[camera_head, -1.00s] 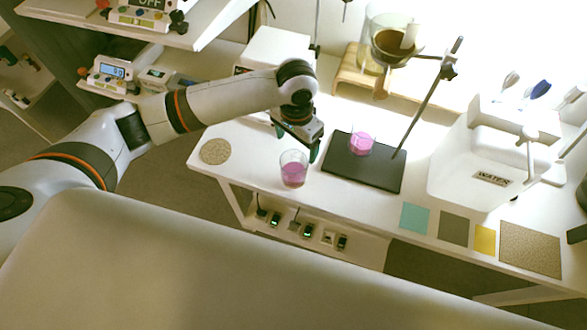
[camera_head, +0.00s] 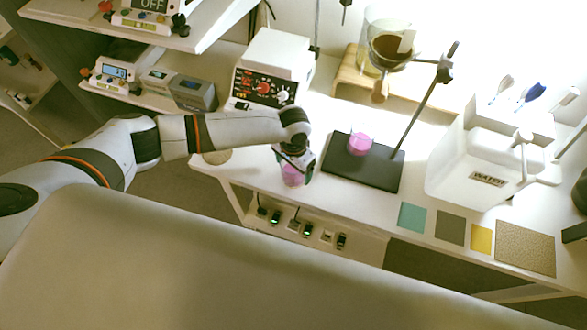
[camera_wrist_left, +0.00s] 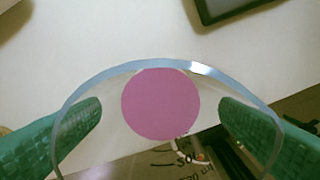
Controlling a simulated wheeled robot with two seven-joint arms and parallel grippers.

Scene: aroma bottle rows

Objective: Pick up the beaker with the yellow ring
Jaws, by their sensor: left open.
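A clear beaker with pink liquid (camera_head: 292,178) stands on the white table left of the black stand base, partly hidden under my left gripper (camera_head: 294,166). In the left wrist view the beaker (camera_wrist_left: 160,104) is seen from above, its rim looking bluish. The green fingers of my left gripper (camera_wrist_left: 160,125) are on either side of it, apart and open. A second beaker with pink liquid (camera_head: 359,145) stands on the black base (camera_head: 375,172). I cannot make out a yellow ring on either beaker. My right gripper is not in view.
A stand rod (camera_head: 425,105) rises from the black base. A white water tank (camera_head: 465,165) stands to the right, and a white device with knobs (camera_head: 265,85) behind my left arm. Coloured mats (camera_head: 450,227) lie along the front edge at right.

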